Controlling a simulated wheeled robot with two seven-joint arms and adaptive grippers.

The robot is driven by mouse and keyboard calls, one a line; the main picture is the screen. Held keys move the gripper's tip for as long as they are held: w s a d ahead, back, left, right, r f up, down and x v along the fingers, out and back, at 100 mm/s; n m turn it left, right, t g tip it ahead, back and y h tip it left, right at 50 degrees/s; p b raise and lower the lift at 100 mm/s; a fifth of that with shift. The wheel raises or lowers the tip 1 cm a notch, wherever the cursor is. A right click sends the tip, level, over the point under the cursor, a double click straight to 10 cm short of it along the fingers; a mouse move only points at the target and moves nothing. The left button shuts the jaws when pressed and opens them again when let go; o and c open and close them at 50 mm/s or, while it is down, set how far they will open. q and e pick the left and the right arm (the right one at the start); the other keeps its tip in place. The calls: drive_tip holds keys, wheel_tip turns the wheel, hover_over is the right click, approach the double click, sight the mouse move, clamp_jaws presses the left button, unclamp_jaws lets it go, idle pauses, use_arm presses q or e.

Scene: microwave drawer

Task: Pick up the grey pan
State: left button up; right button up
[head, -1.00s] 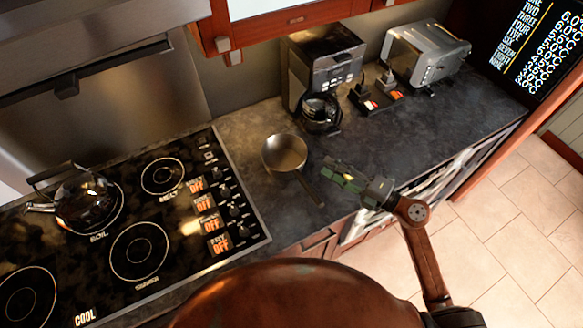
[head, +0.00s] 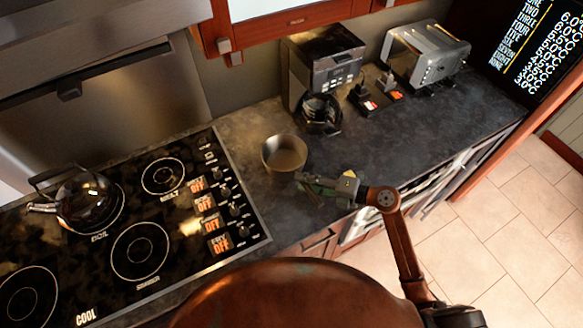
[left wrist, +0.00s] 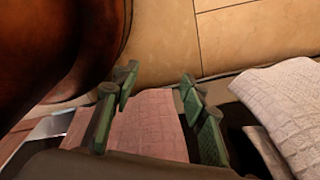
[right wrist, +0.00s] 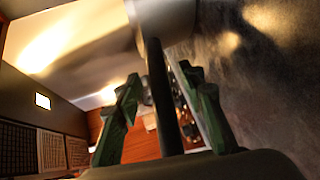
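The grey pan (head: 284,155) sits on the dark counter between the stove and the coffee maker in the head view. My right gripper (head: 305,186) is at the pan's handle, which it mostly hides in that view. In the right wrist view the dark handle (right wrist: 163,100) runs between the two green fingers, with the pan's body (right wrist: 165,18) at the top. The fingers are apart, with a clear gap on the handle's left side. My left gripper (left wrist: 158,92) is open and empty in the left wrist view, outside the head view.
The stove (head: 262,232) with a kettle (head: 88,204) lies left of the pan. A coffee maker (head: 325,65), shakers on a small stand (head: 378,98) and a toaster (head: 427,50) stand behind and right. The counter right of the gripper is clear.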

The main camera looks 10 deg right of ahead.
drive_tip(key=shift+w+a, duration=0.1)
drive_tip(key=shift+a, duration=0.1)
drive_tip(key=shift+d, duration=0.1)
drive_tip(key=shift+c, duration=0.5)
clamp_jaws()
